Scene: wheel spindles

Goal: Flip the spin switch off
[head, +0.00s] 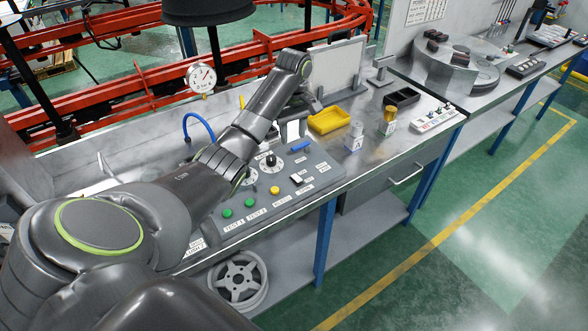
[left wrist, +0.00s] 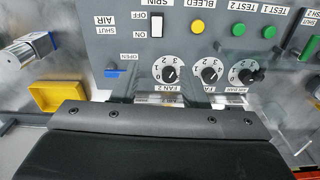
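The spin switch is a white rocker (head: 297,180) on the grey control panel (head: 262,203) in the head view. The left wrist view shows it as a white rocker in a black frame (left wrist: 156,25), beside upside-down SPIN, OFF and ON labels. I cannot tell which way it is tilted. My left gripper (head: 303,106) is above the back of the panel, apart from the switch. My right gripper is not in view.
Beside the switch are a yellow button (head: 274,190), green buttons (head: 226,213) and fan knobs (left wrist: 169,73). A blue handle (head: 300,146) lies near the panel's right end. A yellow bin (head: 329,120) and a black bin (head: 402,97) stand farther right. A spoked wheel (head: 240,278) is on the lower shelf.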

